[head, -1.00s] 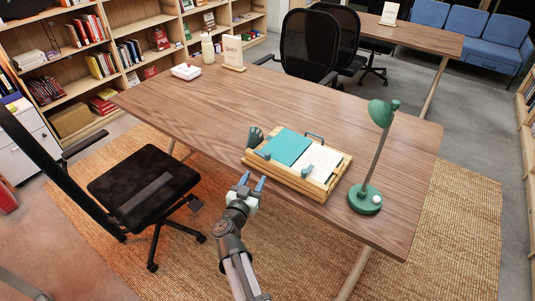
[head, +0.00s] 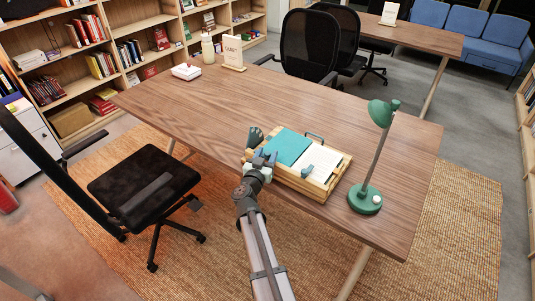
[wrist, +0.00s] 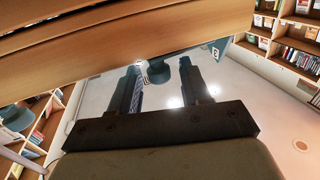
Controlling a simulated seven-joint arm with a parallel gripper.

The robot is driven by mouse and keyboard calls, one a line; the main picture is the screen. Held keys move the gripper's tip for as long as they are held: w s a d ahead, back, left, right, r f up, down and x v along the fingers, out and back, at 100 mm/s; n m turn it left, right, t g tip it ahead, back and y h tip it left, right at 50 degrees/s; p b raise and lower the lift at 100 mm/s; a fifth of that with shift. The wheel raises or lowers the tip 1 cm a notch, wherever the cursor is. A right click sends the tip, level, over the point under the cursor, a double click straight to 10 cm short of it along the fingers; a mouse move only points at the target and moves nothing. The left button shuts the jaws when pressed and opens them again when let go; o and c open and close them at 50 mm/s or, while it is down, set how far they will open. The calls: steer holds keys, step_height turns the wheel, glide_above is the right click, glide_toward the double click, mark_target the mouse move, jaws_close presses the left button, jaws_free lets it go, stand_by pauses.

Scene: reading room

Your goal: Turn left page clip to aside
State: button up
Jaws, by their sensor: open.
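The wooden book stand (head: 322,186) lies on the near part of the desk and holds an open book with a teal left page (head: 288,146) and a white right page (head: 318,160). The right page clip (head: 307,170) is blue-grey and sits at the front of the white page. My gripper (head: 263,157) is open at the stand's front left corner, over the left clip's place, and hides that clip in the head view. In the wrist view, the rounded blue-grey left clip (wrist: 158,73) shows between my two fingers (wrist: 162,85), below the wooden ledge (wrist: 90,55). I cannot tell whether they touch it.
A green lamp (head: 371,200) stands right of the stand. A dark grey-green fan-shaped object (head: 255,136) is just behind my gripper. A sign (head: 233,50), a bottle (head: 208,48) and a white box (head: 186,71) are at the far left. The middle of the desk (head: 230,105) is clear.

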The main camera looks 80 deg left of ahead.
steer(key=shift+w+a, duration=0.25)
steer(key=shift+a, duration=0.25)
steer(key=shift+c, duration=0.3)
jaws_close()
steer(key=shift+w+g, duration=0.1)
steer(key=shift+g, duration=0.2)
steer(key=shift+n+g+y, duration=0.3)
steer(key=shift+n, duration=0.1)
steer(key=shift+n+g, duration=0.3)
steer(key=shift+g, duration=0.1)
